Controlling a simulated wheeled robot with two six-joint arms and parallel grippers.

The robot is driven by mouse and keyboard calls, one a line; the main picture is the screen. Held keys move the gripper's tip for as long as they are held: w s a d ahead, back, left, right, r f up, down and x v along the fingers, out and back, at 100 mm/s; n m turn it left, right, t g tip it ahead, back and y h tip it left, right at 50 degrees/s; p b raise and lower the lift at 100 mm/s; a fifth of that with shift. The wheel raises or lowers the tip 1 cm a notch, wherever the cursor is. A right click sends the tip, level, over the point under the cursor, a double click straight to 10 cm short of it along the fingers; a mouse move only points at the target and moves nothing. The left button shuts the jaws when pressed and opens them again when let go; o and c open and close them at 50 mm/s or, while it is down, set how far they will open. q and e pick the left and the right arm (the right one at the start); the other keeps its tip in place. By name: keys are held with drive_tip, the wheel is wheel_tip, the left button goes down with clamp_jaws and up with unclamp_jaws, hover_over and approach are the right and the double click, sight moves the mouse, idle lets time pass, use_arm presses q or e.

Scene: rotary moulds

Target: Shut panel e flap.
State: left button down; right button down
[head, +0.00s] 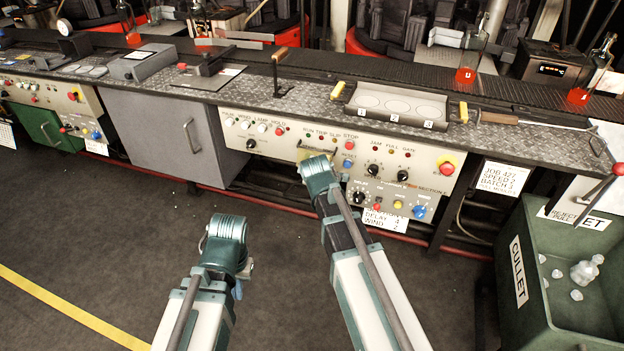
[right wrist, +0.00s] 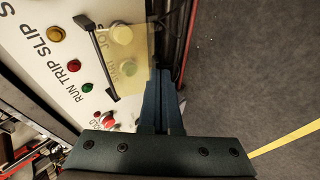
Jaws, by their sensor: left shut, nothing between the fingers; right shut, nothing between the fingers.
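The panel flap (right wrist: 138,55) is a clear yellowish plate with a black bar along one side. In the right wrist view it overlaps two pale buttons and the lettering beside them. I cannot tell its exact angle to the panel. My right gripper (right wrist: 163,76) is shut and empty, its blue fingers beside the flap's edge; I cannot tell whether they touch. In the head view my right wrist hides most of this spot on the cream control panel (head: 282,141). My left gripper (head: 238,289) is shut and empty, low over the floor, away from the panel and partly hidden by its wrist.
The grey worktop (head: 330,108) above the panel carries a numbered tray (head: 396,105) and an upright lever (head: 277,72). A grey cabinet (head: 165,126) stands left of the panel. A green cullet bin (head: 580,235) stands at right. The floor in front is clear.

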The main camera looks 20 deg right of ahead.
drive_tip(key=shift+w+d+f+t+h+b, duration=0.25)
drive_tip(key=shift+w+f+t+b, duration=0.25)
drive_tip(key=shift+b, duration=0.65)
drive_tip(key=shift+w+d+f+t+h+b, duration=0.2)
drive_tip(key=shift+f+t+b, duration=0.2)
drive_tip(key=shift+f+b, duration=0.55)
drive_tip(key=shift+r, duration=0.15)
drive_tip(key=shift+r, duration=0.1)
drive_tip(key=shift+r+p, duration=0.55)
drive_tip(key=shift+r, duration=0.2)
drive_tip(key=shift+s, duration=0.1)
